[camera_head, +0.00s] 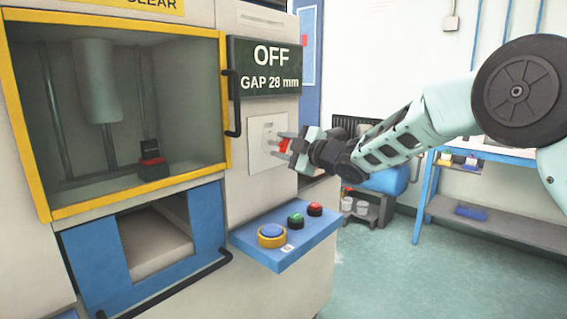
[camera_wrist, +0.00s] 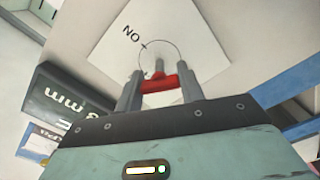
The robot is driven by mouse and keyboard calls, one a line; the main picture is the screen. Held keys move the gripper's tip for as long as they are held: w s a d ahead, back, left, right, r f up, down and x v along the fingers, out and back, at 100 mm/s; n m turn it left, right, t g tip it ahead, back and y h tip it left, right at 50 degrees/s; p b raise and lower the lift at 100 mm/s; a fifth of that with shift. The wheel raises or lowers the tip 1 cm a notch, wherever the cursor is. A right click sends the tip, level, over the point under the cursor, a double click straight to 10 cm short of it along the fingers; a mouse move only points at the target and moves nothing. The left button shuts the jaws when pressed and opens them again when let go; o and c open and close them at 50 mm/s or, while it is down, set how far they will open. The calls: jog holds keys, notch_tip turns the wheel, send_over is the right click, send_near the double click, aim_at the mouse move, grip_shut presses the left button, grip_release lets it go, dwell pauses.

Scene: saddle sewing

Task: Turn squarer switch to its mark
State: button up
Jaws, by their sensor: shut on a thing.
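The squarer switch is a red knob (camera_head: 285,146) on a pale square plate (camera_head: 268,133) on the machine's front, right of the window. In the wrist view the red knob (camera_wrist: 160,84) sits between the two fingers of my gripper (camera_wrist: 158,92), which is shut on it. The plate (camera_wrist: 120,48) carries a thin dial circle, a tick and the word ON at its upper left. A grey part of the switch shows just above the red bar, near the circle. In the head view my gripper (camera_head: 283,145) reaches the plate from the right and partly hides the knob.
A dark display (camera_head: 268,68) above the plate reads OFF and GAP 28 mm. A black handle (camera_head: 232,103) stands out to the plate's left. Below, a blue shelf (camera_head: 270,262) bears a blue button (camera_head: 271,232), a green one (camera_head: 296,219) and a red one (camera_head: 315,207).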

jog(key=n+b, duration=0.4)
jog(key=b, duration=0.1)
jog(key=shift+f+n, duration=0.25)
jog(key=shift+n, duration=0.15)
jog(key=shift+n+b, duration=0.5)
jog(key=shift+b, duration=0.05)
jog(key=shift+o, duration=0.2)
jog(key=shift+r, duration=0.15)
jog(key=shift+c, duration=0.2)
jog(key=o, duration=1)
jog(key=shift+s, duration=0.1)
jog(key=b+v, duration=0.1)
jog(key=v, duration=1.6)
jog(key=shift+s+d, duration=0.1)
jog(key=shift+d, duration=0.05)
